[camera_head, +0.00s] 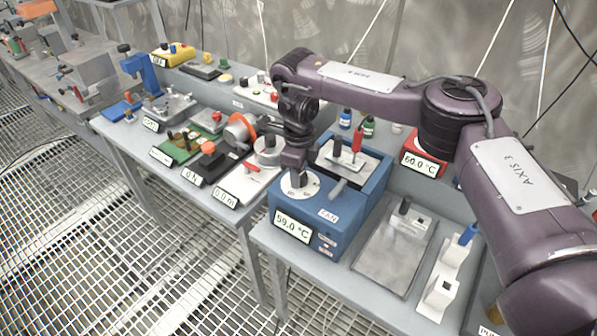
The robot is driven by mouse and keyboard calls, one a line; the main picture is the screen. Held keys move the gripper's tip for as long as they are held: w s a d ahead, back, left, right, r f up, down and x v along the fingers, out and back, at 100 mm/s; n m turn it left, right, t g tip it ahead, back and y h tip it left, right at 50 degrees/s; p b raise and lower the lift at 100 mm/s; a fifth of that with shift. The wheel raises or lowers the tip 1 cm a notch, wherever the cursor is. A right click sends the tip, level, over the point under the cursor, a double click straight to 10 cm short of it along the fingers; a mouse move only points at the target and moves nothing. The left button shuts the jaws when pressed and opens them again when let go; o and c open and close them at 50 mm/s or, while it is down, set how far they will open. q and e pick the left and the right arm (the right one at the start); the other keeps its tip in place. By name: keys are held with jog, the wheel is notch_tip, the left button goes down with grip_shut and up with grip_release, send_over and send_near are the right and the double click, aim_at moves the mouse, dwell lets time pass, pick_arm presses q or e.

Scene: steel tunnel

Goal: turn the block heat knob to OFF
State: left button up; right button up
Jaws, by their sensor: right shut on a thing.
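The blue block heater (322,232) stands on the table's front part, with a white display (292,226) that reads about 59.0 °C. On its top left is a round white dial plate (312,189). My right gripper (297,181) points down over this dial, shut on the block heat knob, which it mostly hides. I cannot read the knob's setting or the dial marks. My left gripper is not in view.
A metal plate with a red-handled tool (357,141) sits on the heater's back part. A red unit (422,164) reading 60.0 °C stands behind right. A grey tray (394,262) and white stands (440,285) lie right. Left tables hold several instruments.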

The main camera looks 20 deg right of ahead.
jog(key=shift+r, duration=0.1)
jog(key=o, duration=1)
jog(key=shift+c, duration=0.2)
notch_tip(320, 180, up, 8)
jog(key=shift+f, duration=0.1)
